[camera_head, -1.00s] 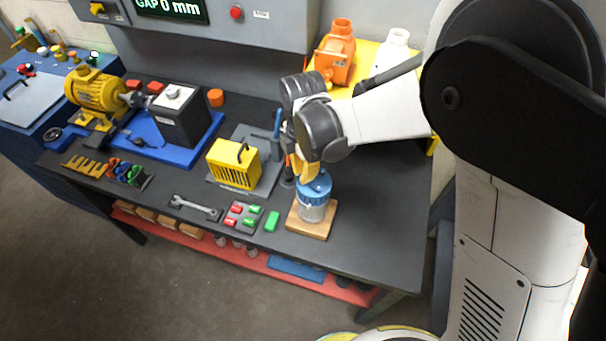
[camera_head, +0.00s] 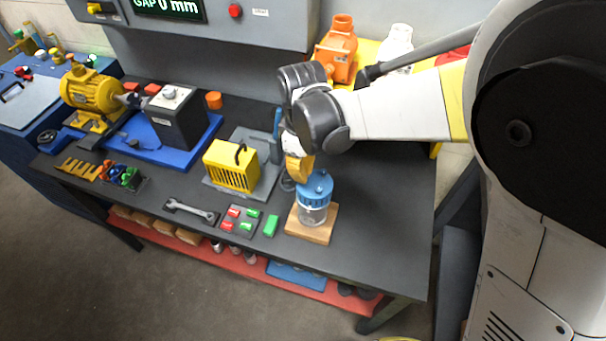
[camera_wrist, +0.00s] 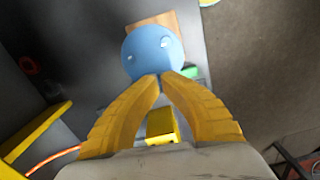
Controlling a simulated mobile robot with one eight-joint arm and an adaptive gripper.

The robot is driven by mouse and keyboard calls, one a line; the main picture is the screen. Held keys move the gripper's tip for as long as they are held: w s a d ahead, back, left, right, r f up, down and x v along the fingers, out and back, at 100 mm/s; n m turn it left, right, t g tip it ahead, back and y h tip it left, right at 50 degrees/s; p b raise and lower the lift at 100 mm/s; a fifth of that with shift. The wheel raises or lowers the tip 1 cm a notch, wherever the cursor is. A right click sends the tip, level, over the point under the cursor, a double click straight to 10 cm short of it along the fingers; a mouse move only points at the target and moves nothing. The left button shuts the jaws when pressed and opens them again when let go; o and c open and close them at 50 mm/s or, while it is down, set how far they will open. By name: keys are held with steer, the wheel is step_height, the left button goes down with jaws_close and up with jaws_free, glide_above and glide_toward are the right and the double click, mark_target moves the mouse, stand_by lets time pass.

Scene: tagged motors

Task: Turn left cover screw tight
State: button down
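A clear jar-like housing with a blue cover (camera_head: 315,187) stands upright on a wooden board (camera_head: 306,228) near the front right of the bench. In the wrist view the blue cover (camera_wrist: 148,50) shows from above. Two small pale spots, which look like screw heads, sit on it: one at the left (camera_wrist: 127,57) and one at the right (camera_wrist: 164,43). My gripper (camera_head: 299,180) is just behind and left of the cover, pointing down. In the wrist view its yellow fingertips (camera_wrist: 160,76) meet at the cover's near edge, with nothing seen between them. Contact cannot be told.
A yellow slotted box (camera_head: 231,166) is left of the housing. A wrench (camera_head: 190,211) and red and green blocks (camera_head: 240,220) lie along the front. A blue tool (camera_head: 277,124) stands close behind my gripper. Bare bench is clear right of the board.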

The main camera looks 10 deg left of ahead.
steer(key=c, duration=1.4)
jaws_free()
step_height(320, 180, up, 12)
